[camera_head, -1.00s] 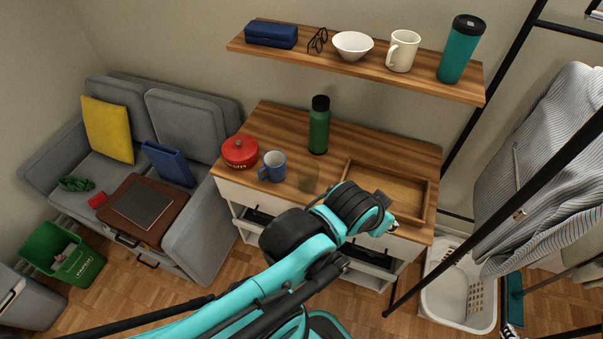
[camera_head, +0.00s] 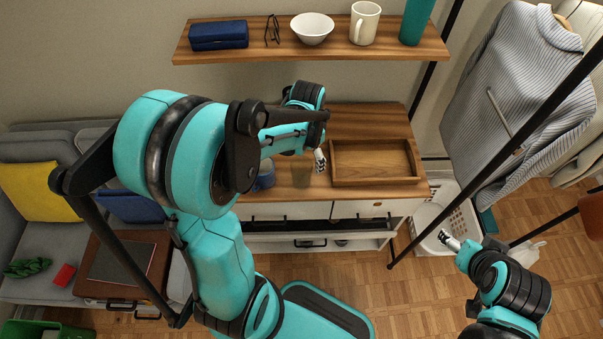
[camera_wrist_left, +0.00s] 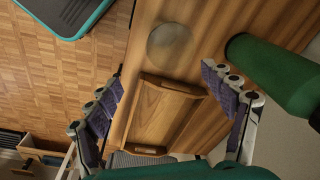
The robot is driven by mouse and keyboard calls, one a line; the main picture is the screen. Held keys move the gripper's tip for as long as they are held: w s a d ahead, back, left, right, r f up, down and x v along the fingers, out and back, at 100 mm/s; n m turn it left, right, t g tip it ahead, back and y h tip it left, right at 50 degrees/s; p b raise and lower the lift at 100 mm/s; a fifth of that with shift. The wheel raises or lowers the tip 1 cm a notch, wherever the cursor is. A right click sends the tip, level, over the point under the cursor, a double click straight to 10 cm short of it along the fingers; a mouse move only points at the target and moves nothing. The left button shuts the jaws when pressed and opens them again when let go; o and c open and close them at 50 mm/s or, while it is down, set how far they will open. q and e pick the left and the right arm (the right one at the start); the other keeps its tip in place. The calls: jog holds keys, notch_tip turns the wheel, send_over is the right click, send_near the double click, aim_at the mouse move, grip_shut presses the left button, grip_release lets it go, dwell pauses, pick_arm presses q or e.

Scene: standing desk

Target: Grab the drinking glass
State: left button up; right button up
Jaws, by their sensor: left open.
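The drinking glass (camera_wrist_left: 170,45) is clear and shows in the left wrist view as a round shape on the wooden top, beyond my fingertips. The glass is apart from the fingers in that view. My right gripper (camera_head: 448,240) is low at the right, away from the dresser; its jaws are too small to read.
A wooden tray (camera_head: 376,181) stands right of the glass. A green bottle (camera_wrist_left: 275,75) stands near my right-hand finger in the wrist view. A wall shelf (camera_head: 310,53) hangs above.

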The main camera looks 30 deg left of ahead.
aim_at(304, 163)
pick_arm(q)
jog(key=shift+m+g, duration=0.5)
jog(key=shift+g, duration=0.1)
jog(key=f, duration=0.2)
jog(key=a+f, duration=0.1)
jog(key=f, duration=0.1)
jog(key=a+f+b, duration=0.1)
jog(key=f, duration=0.1)
jog(key=shift+w+f, duration=0.35)
jog(key=shift+w, duration=0.05)
jog(key=f, duration=0.1)
jog(key=f+b, duration=0.2)
jog(key=f, duration=0.1)
jog(key=shift+s+a+f, duration=0.1)
jog(key=shift+s+a, duration=0.15)
jog(key=shift+a, duration=0.05)
jog(key=shift+f, duration=0.45)
jog(key=shift+r, duration=0.1)
jog(key=shift+c, duration=0.9)
jog(key=c, duration=1.3)
